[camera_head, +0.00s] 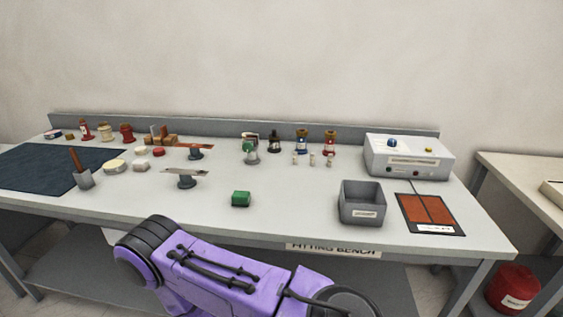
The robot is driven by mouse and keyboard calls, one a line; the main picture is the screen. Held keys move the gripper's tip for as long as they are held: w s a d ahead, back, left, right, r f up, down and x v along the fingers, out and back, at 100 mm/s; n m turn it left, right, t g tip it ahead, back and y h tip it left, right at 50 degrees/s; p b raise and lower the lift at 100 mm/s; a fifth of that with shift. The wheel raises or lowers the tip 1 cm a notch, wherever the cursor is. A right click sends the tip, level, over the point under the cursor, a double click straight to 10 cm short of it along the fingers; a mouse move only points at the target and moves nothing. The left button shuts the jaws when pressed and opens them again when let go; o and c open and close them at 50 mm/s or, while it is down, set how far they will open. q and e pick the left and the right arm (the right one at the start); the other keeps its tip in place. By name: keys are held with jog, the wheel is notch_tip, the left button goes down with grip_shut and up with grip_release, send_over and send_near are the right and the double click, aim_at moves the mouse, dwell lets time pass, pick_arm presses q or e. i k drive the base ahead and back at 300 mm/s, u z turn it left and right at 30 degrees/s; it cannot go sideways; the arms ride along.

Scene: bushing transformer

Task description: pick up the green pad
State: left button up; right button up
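A small green block-shaped pad (241,199) lies on the pale bench top (290,210), near the front edge and left of the grey bin. Nothing touches it. A purple arm of mine crosses the bottom of the view, in front of the bench and below the pad. Neither of my grippers shows in the head view, so I cannot see whether they are open or shut.
A grey open bin (361,204) and an orange panel (430,212) stand right of the pad. Small stands (187,179) are at its left. Bushings line the back (302,142), beside a white instrument box (408,157). The bench around the pad is clear.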

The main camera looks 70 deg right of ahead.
aim_at(242, 198)
jog(key=k, duration=0.3)
jog(key=z, duration=0.95)
